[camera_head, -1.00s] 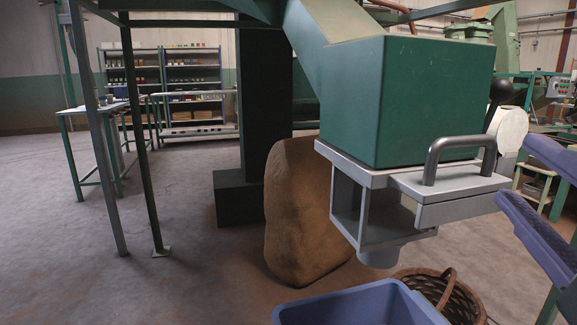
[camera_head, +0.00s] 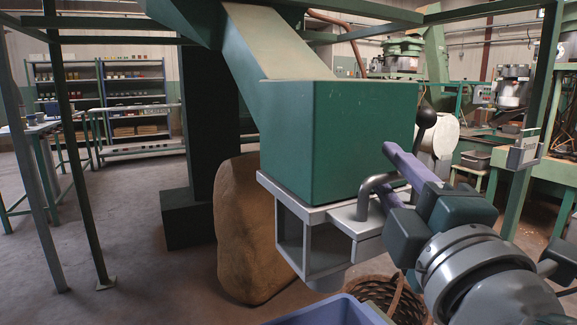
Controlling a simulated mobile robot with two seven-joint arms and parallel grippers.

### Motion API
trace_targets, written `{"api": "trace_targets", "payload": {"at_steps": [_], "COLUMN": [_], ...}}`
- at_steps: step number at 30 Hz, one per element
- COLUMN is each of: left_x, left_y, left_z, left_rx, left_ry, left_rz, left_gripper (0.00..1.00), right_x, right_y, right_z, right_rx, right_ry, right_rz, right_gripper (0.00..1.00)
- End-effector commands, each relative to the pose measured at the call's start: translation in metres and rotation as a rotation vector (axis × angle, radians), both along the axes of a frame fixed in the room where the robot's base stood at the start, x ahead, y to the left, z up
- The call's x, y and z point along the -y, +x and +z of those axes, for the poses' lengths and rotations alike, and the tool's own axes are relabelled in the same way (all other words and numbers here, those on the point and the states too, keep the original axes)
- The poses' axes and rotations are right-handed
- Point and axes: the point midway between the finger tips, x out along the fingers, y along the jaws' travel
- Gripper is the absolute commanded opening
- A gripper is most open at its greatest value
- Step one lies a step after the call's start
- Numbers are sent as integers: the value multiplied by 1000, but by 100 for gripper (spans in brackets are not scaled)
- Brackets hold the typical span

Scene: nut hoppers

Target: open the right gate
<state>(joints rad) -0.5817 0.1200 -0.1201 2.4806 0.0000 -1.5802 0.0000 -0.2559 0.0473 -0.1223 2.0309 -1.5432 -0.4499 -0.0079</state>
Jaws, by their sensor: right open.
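The gate (camera_head: 350,222) is a light grey plate under the green hopper (camera_head: 350,140). My right gripper (camera_head: 390,175) comes in from the right with purple fingers spread. One finger is above and behind the handle bar, the other below and in front of it, so the bar seems to lie between them. The fingers are not closed on it, and I cannot tell whether they touch it. My gripper hides the gate's right end. My left gripper is not in view.
A blue bin (camera_head: 335,311) and a wicker basket (camera_head: 385,297) are below the outlet. A large brown sack (camera_head: 235,230) stands behind the hopper frame. A black-knobbed lever (camera_head: 426,117) rises just behind my fingers. Green posts stand left and right.

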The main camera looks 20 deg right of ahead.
Motion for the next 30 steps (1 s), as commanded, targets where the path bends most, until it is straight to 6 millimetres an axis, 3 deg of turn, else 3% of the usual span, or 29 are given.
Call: {"api": "trace_targets", "payload": {"at_steps": [4, 15, 30], "left_x": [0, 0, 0], "left_y": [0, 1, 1], "left_z": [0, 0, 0], "left_rx": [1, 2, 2], "left_ry": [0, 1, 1], "left_rz": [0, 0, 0], "left_gripper": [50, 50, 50], "right_x": [0, 0, 0], "right_y": [0, 0, 0], "right_z": [0, 0, 0], "right_rx": [0, 0, 0], "right_ry": [0, 0, 0], "right_rz": [0, 0, 0], "right_gripper": [42, 1, 0]}}
